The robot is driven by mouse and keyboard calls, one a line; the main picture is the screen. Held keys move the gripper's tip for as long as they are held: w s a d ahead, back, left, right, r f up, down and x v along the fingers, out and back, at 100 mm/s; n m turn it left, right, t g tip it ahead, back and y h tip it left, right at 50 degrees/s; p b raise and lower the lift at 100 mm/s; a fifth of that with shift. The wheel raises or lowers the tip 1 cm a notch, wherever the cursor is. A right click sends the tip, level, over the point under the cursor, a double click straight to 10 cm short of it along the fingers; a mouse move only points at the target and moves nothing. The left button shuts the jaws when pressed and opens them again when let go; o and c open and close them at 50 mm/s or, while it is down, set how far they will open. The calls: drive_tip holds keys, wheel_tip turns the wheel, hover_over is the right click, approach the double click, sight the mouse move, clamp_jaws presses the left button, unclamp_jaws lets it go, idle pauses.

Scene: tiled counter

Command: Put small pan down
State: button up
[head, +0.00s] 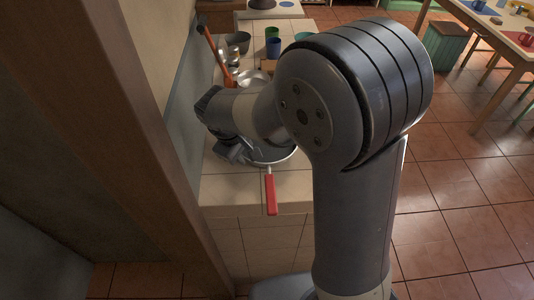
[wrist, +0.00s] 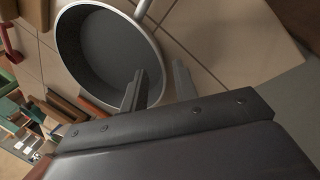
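The small pan has a dark inside, a pale metal rim and a red handle (head: 271,195). In the head view it is at the near end of the tiled counter, its handle pointing toward the front edge; my arm hides much of it. In the wrist view the pan (wrist: 100,48) fills the upper left, its metal handle stem leaving the top. My gripper (wrist: 159,68) is open, one finger overlapping the pan's inside and the other beyond its rim. I cannot tell whether either finger touches it, or whether the pan rests fully on the counter.
A green cup (head: 272,31), a blue cup (head: 273,48) and a grey bowl (head: 238,42) stand beyond. Tiled counter (head: 293,192) is bare right of the red handle.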

drive_tip(key=shift+x, duration=1.85)
drive_tip(key=shift+c, duration=0.6)
clamp_jaws()
